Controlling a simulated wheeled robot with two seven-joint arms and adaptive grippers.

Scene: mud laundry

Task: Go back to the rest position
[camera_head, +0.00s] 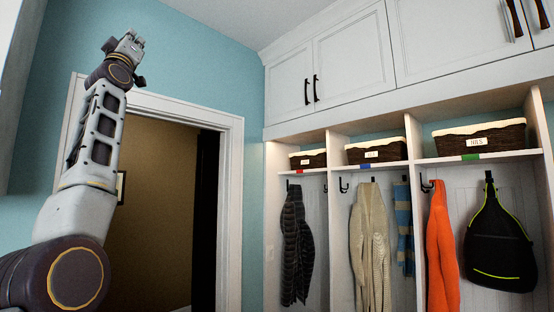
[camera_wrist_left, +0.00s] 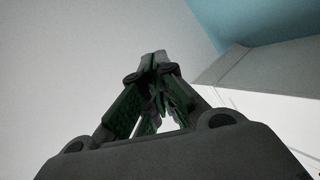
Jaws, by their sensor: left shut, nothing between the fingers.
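My left arm rises from the bottom left of the head view, and my left gripper (camera_head: 130,45) is high up in front of the blue wall, above the doorway. Its fingers are closed together and empty. In the left wrist view the left gripper (camera_wrist_left: 158,68) points upward with its fingertips together, nothing between them, against the pale ceiling. My right gripper is in neither view.
An open doorway (camera_head: 160,205) with a white frame stands behind my left arm. White cupboards (camera_head: 350,62) run above cubbies with wicker baskets (camera_head: 376,151). Coats and a black backpack (camera_head: 498,245) hang below. A pale panel (camera_head: 18,90) edges the far left.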

